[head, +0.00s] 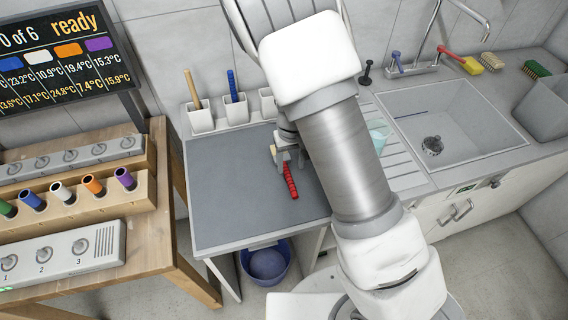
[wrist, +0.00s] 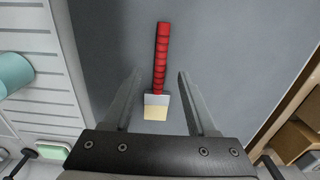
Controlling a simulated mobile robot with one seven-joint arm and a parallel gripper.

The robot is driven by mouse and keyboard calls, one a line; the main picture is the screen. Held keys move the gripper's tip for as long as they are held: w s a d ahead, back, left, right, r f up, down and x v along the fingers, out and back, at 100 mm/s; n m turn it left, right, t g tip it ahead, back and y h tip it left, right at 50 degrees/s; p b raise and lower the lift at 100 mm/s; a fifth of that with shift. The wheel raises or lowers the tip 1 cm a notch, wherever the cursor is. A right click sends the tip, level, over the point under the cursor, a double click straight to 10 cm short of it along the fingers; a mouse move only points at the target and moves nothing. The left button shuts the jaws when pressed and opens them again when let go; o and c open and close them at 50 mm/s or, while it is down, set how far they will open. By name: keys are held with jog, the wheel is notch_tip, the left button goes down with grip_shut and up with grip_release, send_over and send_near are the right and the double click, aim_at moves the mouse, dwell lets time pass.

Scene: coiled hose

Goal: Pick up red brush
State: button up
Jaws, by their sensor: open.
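The red brush (head: 290,181) lies on the grey mat of the counter, its red handle pointing toward the front edge in the head view. In the wrist view the brush (wrist: 161,60) lies with its handle upward in the picture and its pale head (wrist: 156,107) between my fingers. My gripper (head: 285,154) is over the head end of the brush, partly hidden by my arm in the head view. In the wrist view my gripper (wrist: 160,75) is open, with one finger on each side of the brush and a gap on both sides.
White cups (head: 201,119) holding a wooden and a blue handle stand along the back wall. A teal cup (head: 378,135) stands to the right near the sink (head: 455,125). A wooden stand with coloured tubes (head: 75,203) is at left. The grey mat (head: 235,205) is otherwise clear.

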aim_at(290, 180)
jog(key=shift+f+p, duration=0.35)
jog(key=shift+f, duration=2.95)
jog(key=shift+a, duration=0.1)
grip_shut()
